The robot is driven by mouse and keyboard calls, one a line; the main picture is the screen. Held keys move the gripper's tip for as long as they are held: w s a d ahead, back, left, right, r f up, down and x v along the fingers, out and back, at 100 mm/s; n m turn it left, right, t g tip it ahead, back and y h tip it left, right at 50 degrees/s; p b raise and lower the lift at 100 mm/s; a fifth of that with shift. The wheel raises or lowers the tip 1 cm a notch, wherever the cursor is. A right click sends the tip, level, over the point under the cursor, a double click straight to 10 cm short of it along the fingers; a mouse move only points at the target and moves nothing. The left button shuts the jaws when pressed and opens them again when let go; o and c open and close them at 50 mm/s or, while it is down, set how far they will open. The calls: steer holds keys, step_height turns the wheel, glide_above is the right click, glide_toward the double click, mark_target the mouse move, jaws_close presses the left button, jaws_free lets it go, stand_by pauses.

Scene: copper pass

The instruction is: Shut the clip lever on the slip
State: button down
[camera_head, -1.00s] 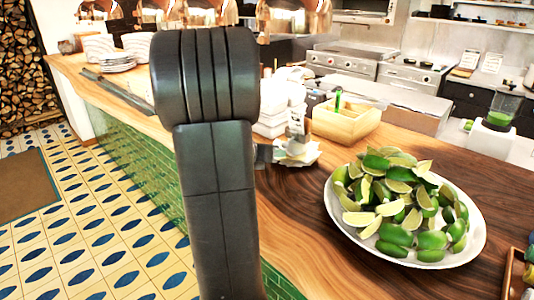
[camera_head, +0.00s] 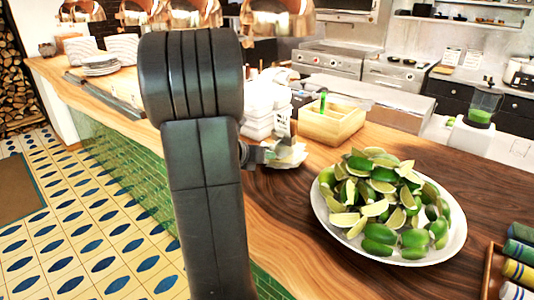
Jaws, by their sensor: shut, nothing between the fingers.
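A small clip stand with an upright pale slip (camera_head: 281,122) is on the wooden counter, just right of my arm. Its light, irregular base (camera_head: 291,157) shows below. My gripper (camera_head: 264,154) is shut and empty, low at the stand's left side. It is close to the stand or touching it; I cannot tell which. My dark arm hides most of the gripper's wrist side. The clip's lever is too small to make out, and I cannot tell its position.
A white plate heaped with limes (camera_head: 388,210) fills the counter to the right. A wooden box (camera_head: 331,122) and stacked white containers (camera_head: 262,105) stand behind the clip. Rolled cloths (camera_head: 519,270) lie in a tray at the lower right. Copper lamps (camera_head: 277,18) hang above.

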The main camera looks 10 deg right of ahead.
mark_target(273, 148)
steer(key=shift+r+g+y+p, duration=0.3)
steer(key=shift+r+g+p, duration=0.15)
steer(key=shift+p, duration=0.75)
steer(key=shift+r+p, duration=0.2)
steer(key=shift+p, duration=0.25)
steer(key=shift+a+r, duration=0.1)
steer(key=shift+r, duration=0.05)
steer(key=shift+r+p, duration=0.65)
steer(key=shift+p, duration=0.05)
steer(key=shift+r+p, duration=0.7)
steer(key=shift+r, duration=0.2)
